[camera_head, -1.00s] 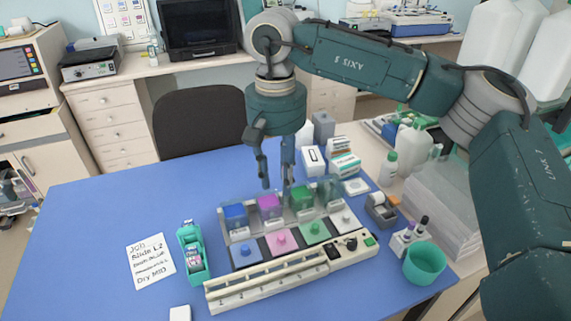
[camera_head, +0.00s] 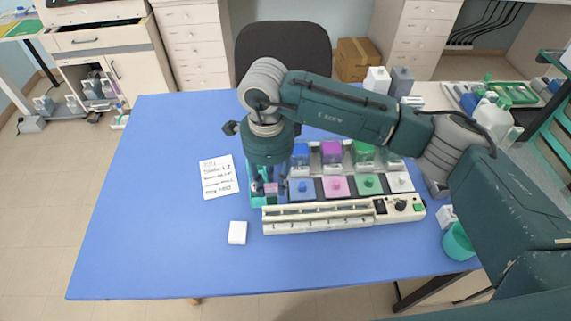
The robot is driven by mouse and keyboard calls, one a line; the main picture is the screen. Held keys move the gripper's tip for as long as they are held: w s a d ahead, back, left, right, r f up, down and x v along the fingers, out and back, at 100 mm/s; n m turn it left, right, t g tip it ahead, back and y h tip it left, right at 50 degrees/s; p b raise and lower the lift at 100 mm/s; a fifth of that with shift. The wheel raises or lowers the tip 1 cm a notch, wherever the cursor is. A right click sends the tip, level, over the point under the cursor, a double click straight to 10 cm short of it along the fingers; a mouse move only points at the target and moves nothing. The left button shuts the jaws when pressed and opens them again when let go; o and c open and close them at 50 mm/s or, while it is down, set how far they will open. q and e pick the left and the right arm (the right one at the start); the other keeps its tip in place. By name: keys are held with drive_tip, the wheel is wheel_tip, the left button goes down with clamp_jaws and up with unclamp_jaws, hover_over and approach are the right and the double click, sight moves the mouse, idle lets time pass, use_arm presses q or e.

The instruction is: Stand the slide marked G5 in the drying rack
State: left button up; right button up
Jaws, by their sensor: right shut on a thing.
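My right gripper (camera_head: 266,190) points down at the teal slide box (camera_head: 254,197), left of the staining station. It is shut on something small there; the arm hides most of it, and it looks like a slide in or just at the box. No G5 mark can be read. A long cream slotted strip (camera_head: 320,226), apparently the drying rack, runs along the front of the station. My left gripper is not in view.
The staining station has blue, pink, green and white lids (camera_head: 335,187) and a control panel (camera_head: 400,205). A handwritten note (camera_head: 218,178) and a small white block (camera_head: 237,233) lie left of it. A teal cup (camera_head: 458,243) stands at right.

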drive_tip(key=shift+f, duration=0.65)
drive_tip(key=b, duration=0.2)
hover_over(273, 208)
drive_tip(key=shift+f, duration=2.35)
drive_tip(key=shift+w+f+b, duration=0.1)
drive_tip(key=shift+f+b, duration=0.9)
drive_tip(key=shift+b, duration=0.3)
drive_tip(key=shift+f+b, duration=0.35)
drive_tip(key=shift+b, duration=0.15)
drive_tip(key=o, duration=1.2)
wheel_tip(273, 208, up, 12)
drive_tip(key=shift+r, duration=0.1)
